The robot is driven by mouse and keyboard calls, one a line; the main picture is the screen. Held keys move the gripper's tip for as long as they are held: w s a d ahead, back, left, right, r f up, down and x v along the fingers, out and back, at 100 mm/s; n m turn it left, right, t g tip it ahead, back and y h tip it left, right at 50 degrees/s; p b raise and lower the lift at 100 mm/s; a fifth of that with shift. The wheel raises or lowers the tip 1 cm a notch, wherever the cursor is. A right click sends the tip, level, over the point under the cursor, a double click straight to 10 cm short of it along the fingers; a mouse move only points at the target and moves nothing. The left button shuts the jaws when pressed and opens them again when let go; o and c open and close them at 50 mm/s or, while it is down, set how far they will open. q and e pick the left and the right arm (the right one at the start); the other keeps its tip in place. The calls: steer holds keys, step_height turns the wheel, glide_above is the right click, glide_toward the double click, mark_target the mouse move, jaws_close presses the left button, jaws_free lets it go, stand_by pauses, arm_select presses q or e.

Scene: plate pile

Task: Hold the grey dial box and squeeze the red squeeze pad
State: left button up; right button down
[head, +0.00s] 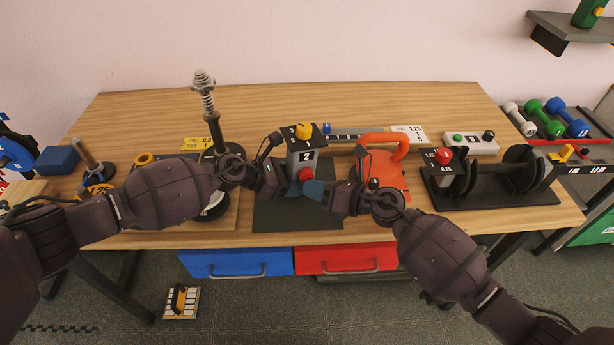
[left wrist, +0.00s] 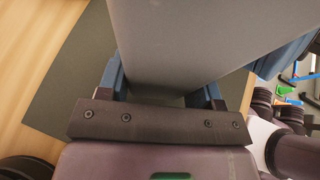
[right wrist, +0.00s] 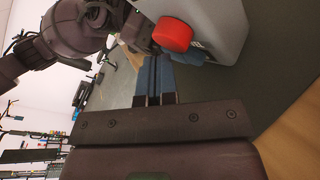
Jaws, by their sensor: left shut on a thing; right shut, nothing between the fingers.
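The grey dial box (head: 303,153) stands on a dark mat (head: 268,212) in the middle of the table, with a yellow knob (head: 303,130) on top and a "2" label on its front. The red squeeze pad (head: 306,174) is low on its front face; it also shows in the right wrist view (right wrist: 172,34). My left gripper (head: 284,178) is shut on the box from the left; in the left wrist view the grey box (left wrist: 180,40) fills the space between the blue fingers. My right gripper (right wrist: 153,75) is shut and empty, its blue fingertips just below and beside the red pad; contact cannot be told.
An orange kettle-like weight (head: 385,172) stands close right of the box, behind my right wrist. A black stand with a spring post (head: 208,105) is at the left.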

steer(key=shift+s+d, duration=0.1)
steer(key=shift+s, duration=0.35)
steer(key=shift+s+d, duration=0.25)
steer(key=shift+s, duration=0.55)
steer(key=shift+s+d, duration=0.25)
steer(key=shift+s, duration=0.55)
steer(key=shift+s+d, duration=0.25)
steer(key=shift+s, duration=0.55)
stand_by(0.9)
steer(key=s, duration=0.1)
steer(key=s+d, duration=0.1)
steer(key=s, duration=0.1)
steer(key=shift+s, duration=0.3)
steer(key=shift+w, duration=0.1)
steer(key=shift+w+a, duration=0.4)
steer(key=shift+w, duration=0.95)
steer(key=shift+w+a, duration=0.45)
steer(key=shift+w, duration=0.95)
steer(key=shift+w+a, duration=0.4)
steer(key=shift+w, duration=0.95)
steer(key=shift+w+a, duration=0.1)
steer(key=shift+w, duration=0.1)
